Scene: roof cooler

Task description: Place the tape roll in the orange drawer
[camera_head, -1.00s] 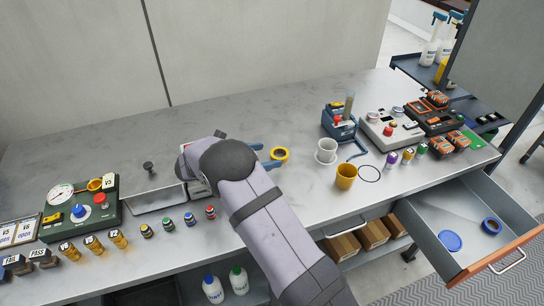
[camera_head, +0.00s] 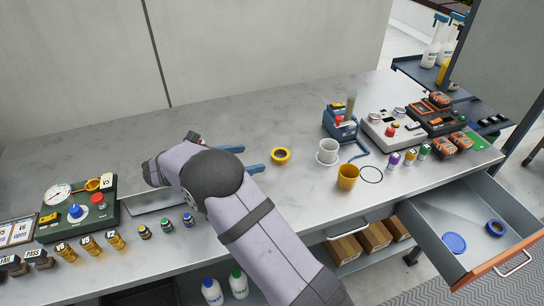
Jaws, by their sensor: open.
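The tape roll (camera_head: 280,156), yellow with a dark centre, lies flat on the grey worktop near its middle. My gripper (camera_head: 253,159) has two blue fingers, spread apart and empty, just left of the roll. Its fingertips point toward the roll, with a small gap seeming to lie between them; my arm hides the rest of the gripper. The drawer (camera_head: 418,222) with the orange front (camera_head: 500,259) stands pulled out at the right, below the worktop. Inside it lie a blue disc (camera_head: 455,243) and a dark blue ring (camera_head: 495,228).
A yellow mug (camera_head: 347,177), a white cup (camera_head: 327,150) and a thin black ring (camera_head: 371,174) stand or lie right of the roll. Small bottles and electronic devices (camera_head: 390,129) crowd the right end. A green gauge box (camera_head: 80,207) is at the left. The back worktop is clear.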

